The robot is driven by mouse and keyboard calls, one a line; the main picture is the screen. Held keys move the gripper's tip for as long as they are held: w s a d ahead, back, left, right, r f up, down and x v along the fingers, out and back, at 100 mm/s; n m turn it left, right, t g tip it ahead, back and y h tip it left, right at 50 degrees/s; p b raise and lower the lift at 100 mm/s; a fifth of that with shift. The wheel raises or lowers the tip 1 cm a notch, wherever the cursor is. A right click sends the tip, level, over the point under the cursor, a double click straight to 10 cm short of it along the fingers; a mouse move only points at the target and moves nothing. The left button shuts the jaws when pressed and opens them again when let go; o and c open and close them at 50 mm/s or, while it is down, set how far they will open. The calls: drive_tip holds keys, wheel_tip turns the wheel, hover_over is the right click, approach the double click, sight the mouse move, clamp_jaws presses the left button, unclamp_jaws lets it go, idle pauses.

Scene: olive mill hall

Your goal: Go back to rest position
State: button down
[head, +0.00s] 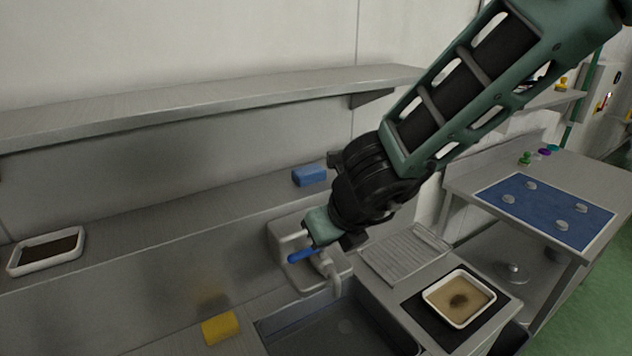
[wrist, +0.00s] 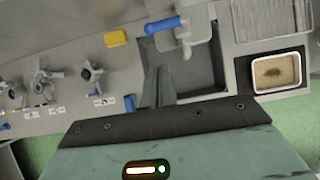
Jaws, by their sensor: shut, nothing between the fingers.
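My gripper (wrist: 163,78) shows in the wrist view with its dark fingers together and nothing between them. The fingers point toward the sink (wrist: 205,70), which has a tap with a blue lever (wrist: 162,25). In the head view my arm comes down from the upper right, and its end is in front of the tap area, close to the blue lever (head: 301,255) in the picture. The fingertips are not clear there. I cannot tell whether my gripper touches the tap.
A blue sponge (head: 310,175) lies on the ledge and a yellow sponge (head: 220,327) left of the sink. A white tray of brown liquid (head: 486,309) stands on a dark mat right of the sink. A shelf (head: 200,100) runs along the wall.

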drive_tip(key=s+f+n+g+y+b, duration=0.1)
drive_tip(key=s+f+n+b, duration=0.2)
drive_tip(key=n, duration=0.5)
drive_tip(key=s+a+f+n+g+y+b, duration=0.1)
drive_tip(key=s+n+b, duration=0.2)
drive_tip(key=s+n, duration=0.35)
drive_tip(key=s+f+n+g+y+b, duration=0.1)
drive_tip(key=s+f+n+b, duration=0.2)
drive_tip(key=n, duration=0.5)
drive_tip(key=s+d+f+n+g+h+b, duration=0.1)
drive_tip(key=s+d+f+n+h+b, duration=0.1)
drive_tip(key=s+d+n, duration=0.3)
drive_tip(key=s+d+f+n+g+h+b, duration=0.1)
drive_tip(key=s+d+f+n+h+b, duration=0.2)
drive_tip(key=d+n, duration=0.4)
drive_tip(key=s+n, duration=0.1)
drive_tip(key=n, duration=0.2)
drive_tip(key=shift+s, duration=0.4)
drive_tip(key=shift+f+n, duration=0.1)
drive_tip(key=shift+n, duration=0.15)
